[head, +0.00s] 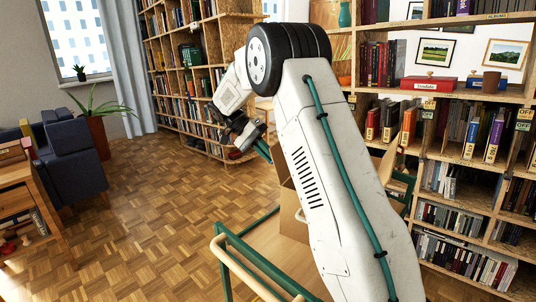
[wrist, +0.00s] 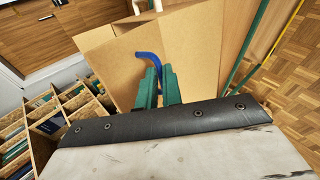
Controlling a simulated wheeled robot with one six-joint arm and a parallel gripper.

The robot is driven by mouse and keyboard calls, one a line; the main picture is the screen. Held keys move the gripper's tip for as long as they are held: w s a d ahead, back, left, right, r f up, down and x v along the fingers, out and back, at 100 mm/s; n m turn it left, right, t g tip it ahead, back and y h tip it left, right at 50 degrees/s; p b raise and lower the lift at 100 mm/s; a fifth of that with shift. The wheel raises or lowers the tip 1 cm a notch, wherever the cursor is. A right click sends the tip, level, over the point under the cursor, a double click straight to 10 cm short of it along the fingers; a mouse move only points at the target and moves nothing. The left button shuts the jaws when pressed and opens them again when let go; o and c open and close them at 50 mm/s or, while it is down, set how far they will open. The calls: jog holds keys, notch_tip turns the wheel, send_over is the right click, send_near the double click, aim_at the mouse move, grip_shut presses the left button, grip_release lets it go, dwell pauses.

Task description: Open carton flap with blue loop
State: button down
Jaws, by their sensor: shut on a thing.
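The cardboard carton (head: 290,212) stands on a wooden cart with a green frame, partly hidden behind my arm in the head view. In the wrist view a broad brown carton flap (wrist: 115,75) fills the upper middle. A blue loop (wrist: 150,57) stands out from it and runs down between my green fingers. My gripper (wrist: 159,78) is shut on the blue loop. In the head view my gripper (head: 264,150) is up and left of the carton; the loop cannot be made out there.
The cart (head: 233,238) has green rails at its near left. Bookshelves (head: 465,115) stand close on the right, and another tall bookshelf (head: 170,75) is at the back. A dark blue armchair (head: 70,165) is at left. The parquet floor between is clear.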

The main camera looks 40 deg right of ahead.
jog(key=c, duration=1.5)
grip_release()
jog(key=shift+c, duration=0.2)
jog(key=v, duration=0.7)
jog(key=shift+w+a+r, duration=0.2)
jog(key=shift+w, duration=0.05)
